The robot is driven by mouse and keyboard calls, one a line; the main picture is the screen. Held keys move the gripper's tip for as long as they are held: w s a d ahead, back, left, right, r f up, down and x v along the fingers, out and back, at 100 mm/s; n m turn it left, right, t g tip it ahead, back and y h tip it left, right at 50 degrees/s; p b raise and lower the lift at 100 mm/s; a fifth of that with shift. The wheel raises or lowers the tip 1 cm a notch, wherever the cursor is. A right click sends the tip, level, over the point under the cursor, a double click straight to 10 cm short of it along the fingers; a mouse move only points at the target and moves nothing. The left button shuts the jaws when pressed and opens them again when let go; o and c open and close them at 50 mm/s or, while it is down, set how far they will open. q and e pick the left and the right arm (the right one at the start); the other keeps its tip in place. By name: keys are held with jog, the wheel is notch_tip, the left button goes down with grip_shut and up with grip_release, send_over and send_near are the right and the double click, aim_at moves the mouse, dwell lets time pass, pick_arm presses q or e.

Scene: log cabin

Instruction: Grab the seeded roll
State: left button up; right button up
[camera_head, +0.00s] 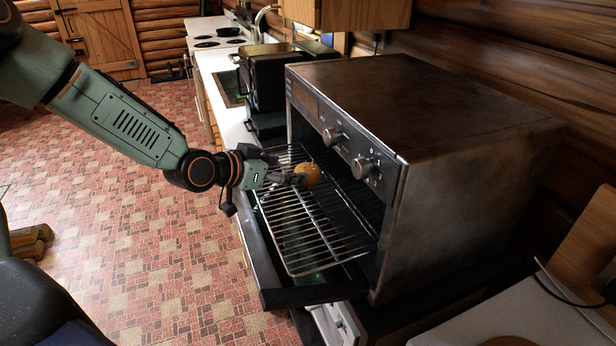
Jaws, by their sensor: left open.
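The seeded roll (308,173) is a small round orange-brown bun at the mouth of the toaster oven, over the wire rack (318,232). My left gripper (292,179) reaches in from the left at the open oven front. Its fingertips are at the roll's left side and it is open. I cannot tell whether the fingers touch the roll. The rack is pulled partly out over the lowered oven door (312,293). My right gripper is not in view.
The toaster oven (470,120) has a brown metal body with knobs above the opening. Black appliances (270,75) stand behind it on the white counter (215,65). A pale worktop (490,318) lies at lower right.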

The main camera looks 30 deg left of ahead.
aim_at(306, 168)
pick_arm(q)
jog(key=shift+w+d+f, duration=0.1)
jog(key=shift+w+d, duration=0.05)
jog(key=shift+d, duration=0.1)
jog(key=x, duration=0.2)
jog(key=a+x, duration=0.1)
jog(key=x, duration=0.1)
jog(key=shift+w, duration=0.15)
jog(key=shift+w+d+f, duration=0.15)
jog(key=shift+w+d, duration=0.45)
jog(key=shift+d, duration=0.05)
jog(key=shift+w+f, duration=0.1)
jog(key=shift+w, duration=0.1)
jog(key=shift+w+a+f, duration=0.15)
jog(key=shift+a+f, duration=0.05)
jog(key=shift+a, duration=0.1)
jog(key=shift+s+r, duration=0.1)
jog(key=shift+s, duration=0.1)
jog(key=shift+c, duration=1.4)
jog(key=shift+s+d+r, duration=0.1)
jog(key=shift+d+r, duration=0.05)
jog(key=shift+d, duration=0.1)
jog(key=c, duration=0.6)
jog(key=shift+a, duration=0.15)
jog(key=c, duration=0.3)
jog(key=shift+c, duration=0.9)
